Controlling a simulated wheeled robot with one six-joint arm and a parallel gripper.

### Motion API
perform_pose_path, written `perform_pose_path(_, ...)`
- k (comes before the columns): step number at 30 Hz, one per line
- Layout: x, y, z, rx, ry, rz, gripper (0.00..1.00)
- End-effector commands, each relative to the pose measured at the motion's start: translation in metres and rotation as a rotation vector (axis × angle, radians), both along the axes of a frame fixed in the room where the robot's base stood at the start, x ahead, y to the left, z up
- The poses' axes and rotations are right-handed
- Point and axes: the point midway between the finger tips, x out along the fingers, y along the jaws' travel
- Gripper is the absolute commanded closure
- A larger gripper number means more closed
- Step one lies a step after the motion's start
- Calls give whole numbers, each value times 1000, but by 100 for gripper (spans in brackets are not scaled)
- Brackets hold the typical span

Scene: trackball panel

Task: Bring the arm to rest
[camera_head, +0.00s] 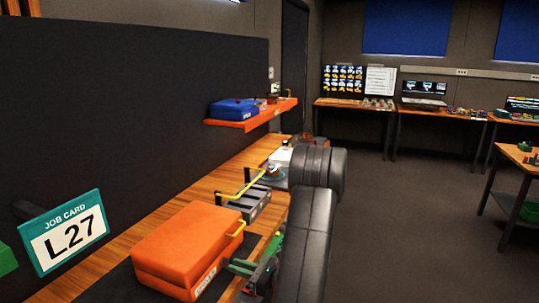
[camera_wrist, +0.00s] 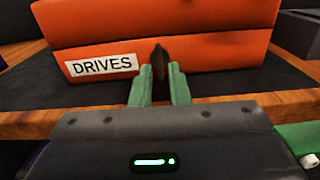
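My gripper (camera_wrist: 160,88) shows in the wrist view with its two green fingers a little apart and nothing visible between them. It is in front of an orange case labelled DRIVES (camera_wrist: 205,50); I cannot tell whether the fingertips touch it. In the head view the orange case (camera_head: 187,243) lies shut on the bench, with a yellow handle at its right side. My gripper's green parts (camera_head: 252,266) are low beside the case's right side, and my dark arm links hide some of the bench.
The wooden bench (camera_head: 122,247) runs along a dark wall panel. A grey box with a yellow handle (camera_head: 249,203) stands behind the case. A job card reading L27 (camera_head: 68,233) is at left. An orange shelf (camera_head: 254,121) holds a blue case. The floor at right (camera_head: 420,230) is clear.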

Motion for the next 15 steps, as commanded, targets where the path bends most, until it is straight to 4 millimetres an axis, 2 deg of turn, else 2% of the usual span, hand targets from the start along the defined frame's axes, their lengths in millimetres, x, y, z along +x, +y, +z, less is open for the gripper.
perform_pose_path(6,7,18,0,-1,0,1,85)
perform_pose_path(15,8,20,0,-1,-2,0,85)
